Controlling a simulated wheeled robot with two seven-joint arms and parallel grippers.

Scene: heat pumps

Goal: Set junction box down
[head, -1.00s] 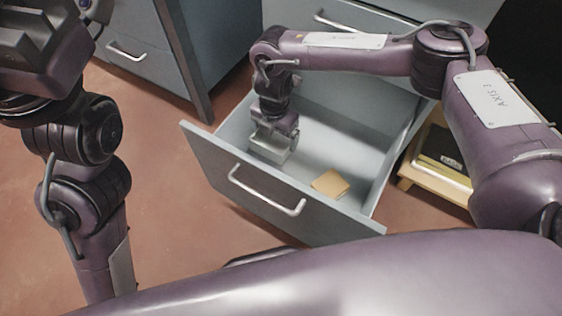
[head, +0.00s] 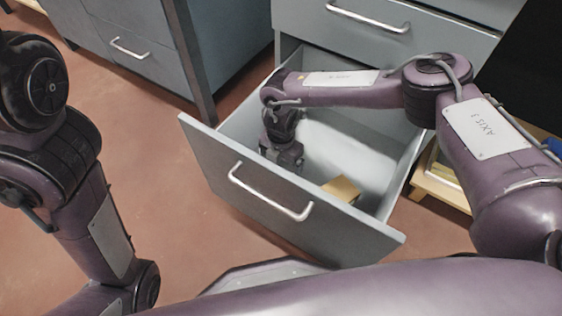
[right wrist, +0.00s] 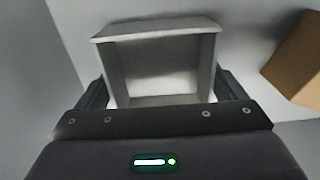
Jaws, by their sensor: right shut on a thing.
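The junction box is a pale grey box, open on the side facing the camera, and its rim (right wrist: 160,33) shows in the right wrist view. My right gripper (head: 281,157) is down inside the open drawer, close behind its front panel (head: 270,195). Its two fingers are shut on opposite sides of the box. In the head view the box is hidden behind the drawer front and the gripper. Whether the box touches the drawer floor cannot be told. My left arm is at the left of the head view, but its gripper is out of frame.
A small brown cardboard box (head: 343,188) lies in the drawer, right of my right gripper; it also shows in the right wrist view (right wrist: 300,58). The drawer walls stand close around the right gripper. A wooden crate (head: 440,187) is right of the drawer.

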